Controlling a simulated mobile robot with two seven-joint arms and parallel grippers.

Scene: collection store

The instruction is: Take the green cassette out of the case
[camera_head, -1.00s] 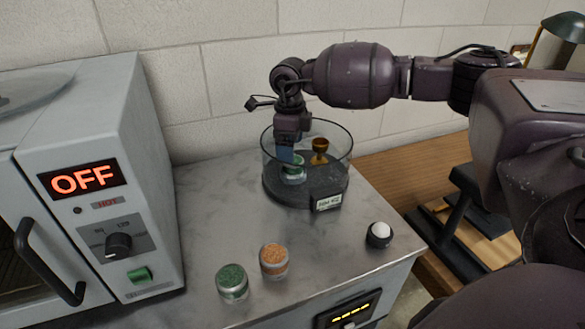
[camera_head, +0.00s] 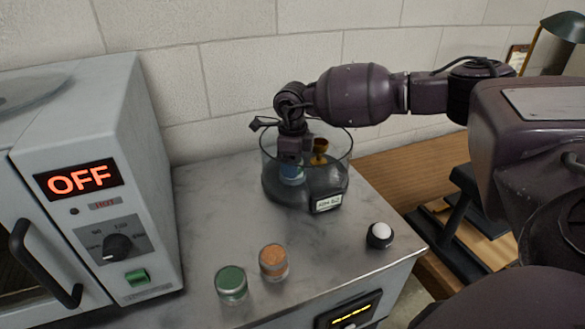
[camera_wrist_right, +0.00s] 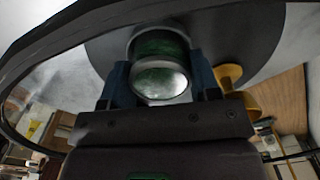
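The case (camera_head: 270,186) is a round clear-walled vessel with a dark base and a small label, on the grey counter. The green cassette (camera_wrist_right: 160,82), a short cylinder with a green band and pale round end, stands inside it. It shows partly in the head view (camera_head: 292,175), below my right gripper. My right gripper (camera_wrist_right: 162,72) reaches down into the case, with one blue finger on each side of the cassette. The fingers look very close to its sides, but I cannot tell whether they press on it. My left gripper is not in view.
An amber goblet-shaped piece (camera_head: 320,148) stands in the case, close right of the gripper. A green-topped jar (camera_head: 231,284), an orange-topped jar (camera_head: 273,262) and a white-domed button (camera_head: 380,234) are in front. A grey oven (camera_head: 100,190) reading OFF stands left.

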